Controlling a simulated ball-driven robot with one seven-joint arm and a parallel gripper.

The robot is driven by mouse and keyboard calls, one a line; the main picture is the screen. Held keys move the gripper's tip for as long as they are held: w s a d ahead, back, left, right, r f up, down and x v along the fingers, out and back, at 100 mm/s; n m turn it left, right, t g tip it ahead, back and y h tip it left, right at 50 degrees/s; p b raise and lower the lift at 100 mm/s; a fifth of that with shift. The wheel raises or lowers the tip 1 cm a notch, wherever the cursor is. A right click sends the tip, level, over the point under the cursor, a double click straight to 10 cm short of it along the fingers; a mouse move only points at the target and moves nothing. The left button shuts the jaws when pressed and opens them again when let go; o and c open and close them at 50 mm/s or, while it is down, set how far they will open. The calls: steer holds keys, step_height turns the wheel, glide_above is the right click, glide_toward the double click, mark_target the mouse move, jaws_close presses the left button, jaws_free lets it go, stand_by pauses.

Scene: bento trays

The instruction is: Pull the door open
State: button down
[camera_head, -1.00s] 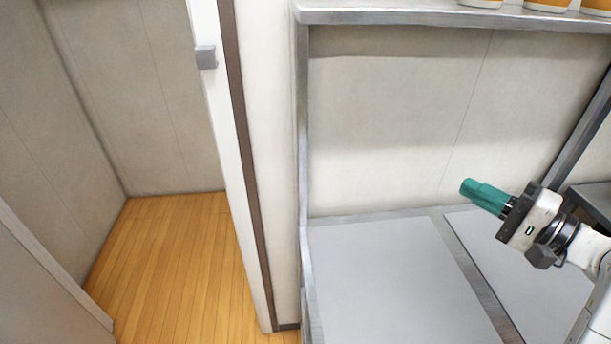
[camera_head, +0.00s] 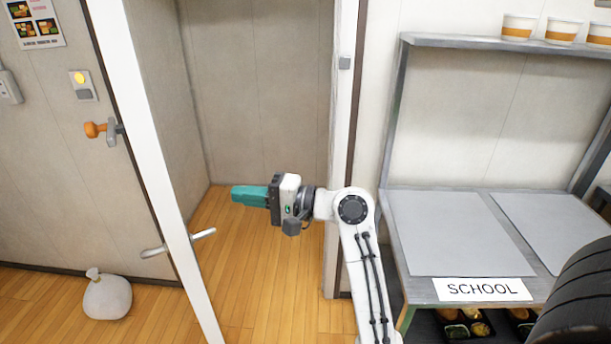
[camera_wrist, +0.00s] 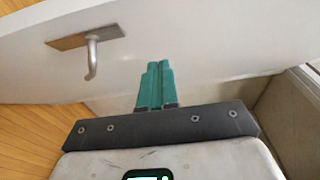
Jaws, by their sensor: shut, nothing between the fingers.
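The white door (camera_head: 158,170) stands partly open in the head view, seen nearly edge-on. A metal lever handle (camera_head: 204,234) sticks out on its right side, and another lever (camera_head: 152,252) on its left. My gripper (camera_head: 235,194), with teal fingers, is shut and empty. It points left in the doorway, to the right of and above the right lever in the picture, apart from it. In the wrist view the door face (camera_wrist: 210,40) fills the upper part. The handle (camera_wrist: 92,60) on its brown plate is left of my shut fingertips (camera_wrist: 159,66).
The door frame (camera_head: 343,110) is behind my arm, right of the opening. A metal table (camera_head: 398,250) with a shelf and a SCHOOL sign stands to the right. A pale bag (camera_head: 107,297) lies on the wooden floor at left. A wall knob (camera_head: 95,129) is above it.

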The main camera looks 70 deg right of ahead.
steer(key=w+a, duration=0.2)
steer(key=a, duration=0.1)
steer(key=w+a+p, duration=0.1)
steer(key=shift+w+a, duration=0.25)
steer(key=shift+a, duration=0.1)
